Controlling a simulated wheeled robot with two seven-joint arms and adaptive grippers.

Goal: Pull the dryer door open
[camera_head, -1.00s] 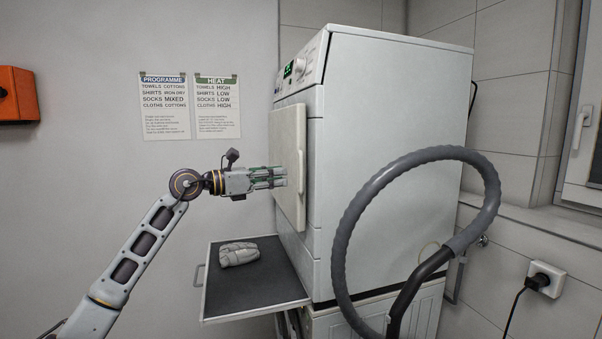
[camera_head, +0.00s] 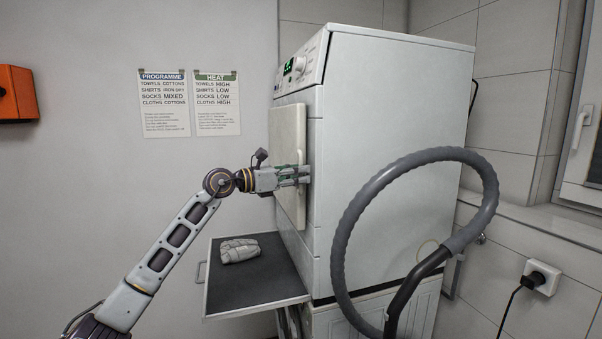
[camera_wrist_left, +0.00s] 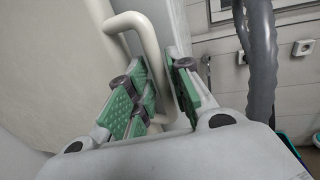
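The dryer (camera_head: 395,130) is a tall white machine. Its cream door (camera_head: 286,135) looks closed, flush with the front. My left gripper (camera_head: 305,174) is at the door's right edge, level with the handle. In the left wrist view the pale, bent handle (camera_wrist_left: 152,42) runs down between my green-padded fingers (camera_wrist_left: 163,80). The fingers are apart, one on each side of the handle; whether either pad touches it I cannot tell. My right gripper is not in view.
A dark pull-out shelf (camera_head: 222,300) below the door holds a folded grey cloth (camera_head: 240,250). A thick grey hose (camera_head: 345,235) loops in front of the dryer's side. Two paper charts (camera_head: 165,104) hang on the wall. Free room lies left of the door.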

